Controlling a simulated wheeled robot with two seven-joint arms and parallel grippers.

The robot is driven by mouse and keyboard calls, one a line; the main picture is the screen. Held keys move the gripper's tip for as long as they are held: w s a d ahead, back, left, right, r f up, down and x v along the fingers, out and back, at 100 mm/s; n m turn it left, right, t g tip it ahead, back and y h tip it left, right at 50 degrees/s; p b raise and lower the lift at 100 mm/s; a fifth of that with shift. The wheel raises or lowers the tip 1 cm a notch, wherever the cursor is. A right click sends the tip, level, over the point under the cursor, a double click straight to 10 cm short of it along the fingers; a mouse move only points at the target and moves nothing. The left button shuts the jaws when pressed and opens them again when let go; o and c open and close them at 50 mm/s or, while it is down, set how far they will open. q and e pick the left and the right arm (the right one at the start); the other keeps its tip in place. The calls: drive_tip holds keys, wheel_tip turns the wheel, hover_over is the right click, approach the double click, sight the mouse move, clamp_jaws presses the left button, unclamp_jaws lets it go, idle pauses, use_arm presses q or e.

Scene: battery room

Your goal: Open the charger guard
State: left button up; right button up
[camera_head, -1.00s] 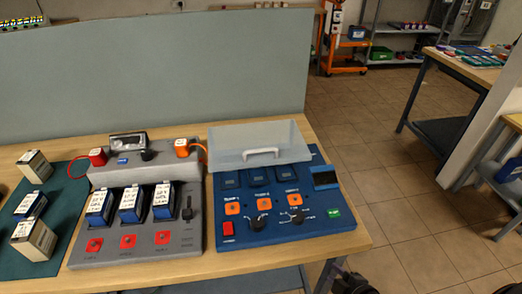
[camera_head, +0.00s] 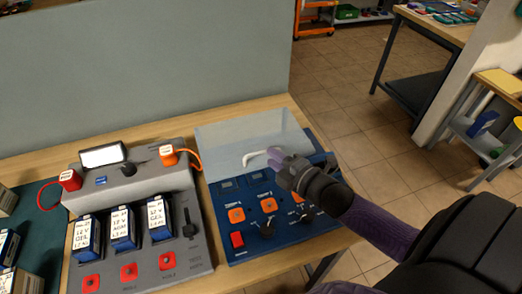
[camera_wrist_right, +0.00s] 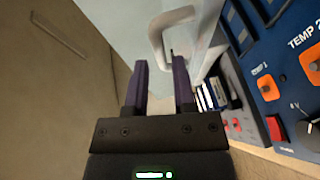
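The charger guard (camera_head: 240,138) is a clear, whitish panel over the back part of the blue charger (camera_head: 225,195). Its white handle (camera_head: 250,160) is on the near edge; the handle also shows in the right wrist view (camera_wrist_right: 156,35). My right gripper (camera_head: 276,158) reaches in from the right, with its purple fingertips close to the handle's right end. In the right wrist view, my right gripper's fingers (camera_wrist_right: 159,64) are apart, and the handle lies just ahead of their tips. I cannot tell whether they touch. My left gripper is out of view.
A grey charger (camera_head: 180,212) with several batteries, a red plug (camera_head: 70,179) and an orange plug (camera_head: 168,155) stands left of the blue one. A grey-green partition (camera_head: 140,70) rises behind. The tiled floor is open to the right.

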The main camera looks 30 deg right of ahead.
sight(264, 151)
drive_tip(key=x, duration=0.4)
drive_tip(key=shift+b, duration=0.3)
drive_tip(key=shift+c, duration=0.2)
clamp_jaws()
idle(1.0)
